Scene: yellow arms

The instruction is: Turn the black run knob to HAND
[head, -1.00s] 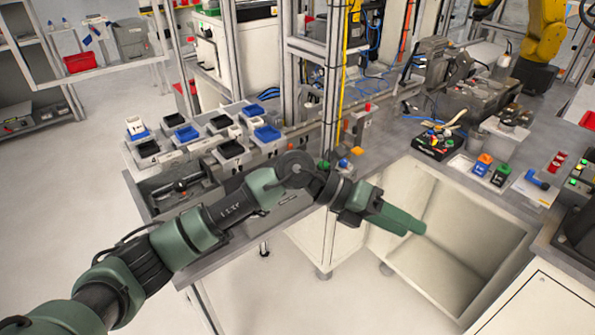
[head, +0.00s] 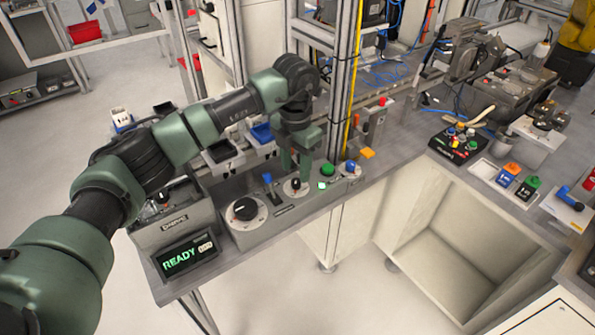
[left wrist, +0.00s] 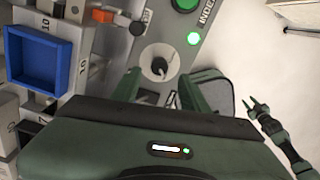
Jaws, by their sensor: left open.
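A small black knob on a round pale plate (head: 296,187) sits on the grey control panel (head: 225,190). In the left wrist view the small knob (left wrist: 159,66) is just beyond my fingertips. A larger black rotary knob (head: 244,209) with a white dial is to its left. I cannot read which is marked run or HAND. My left gripper (head: 295,164) points down over the small knob, open. In the left wrist view its fingers (left wrist: 158,90) are spread, with nothing seen between them. My right gripper (left wrist: 257,104) shows small at the right, its fingers apart.
A green button (head: 327,169) and a blue button (head: 350,167) are close on the right. A lit READY display (head: 187,255) is at front left. An upright metal post rises behind.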

